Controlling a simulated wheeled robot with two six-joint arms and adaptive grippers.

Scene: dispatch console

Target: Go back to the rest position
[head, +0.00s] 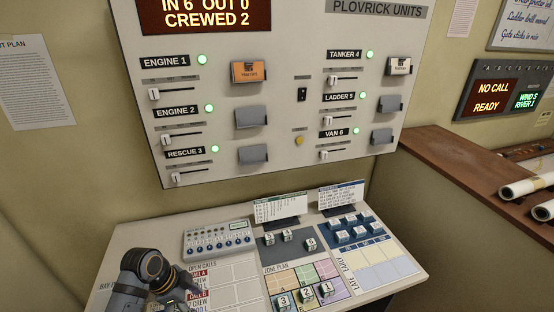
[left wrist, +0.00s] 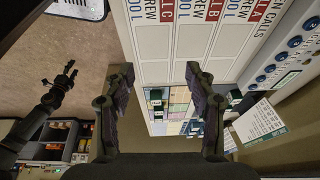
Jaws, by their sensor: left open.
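My left gripper (left wrist: 160,82) is open and empty in the left wrist view, its two fingers spread above the desk. In the head view my left arm comes in at the lower left, and its gripper (head: 176,300) is over the open calls board (head: 238,272), covering part of it. The fingertips are hard to make out there. In the left wrist view a second dark gripper (left wrist: 66,76), apparently my right one, hangs over the floor at the left; its jaws are too small to judge. It does not show in the head view.
The sloped desk holds a switch box (head: 217,238), a zone plan (head: 305,276) with numbered cubes, and two upright cards (head: 281,207). Behind it stands the wall panel (head: 300,110) with sliders and grey holders. A brown counter (head: 450,160) with paper rolls is at the right.

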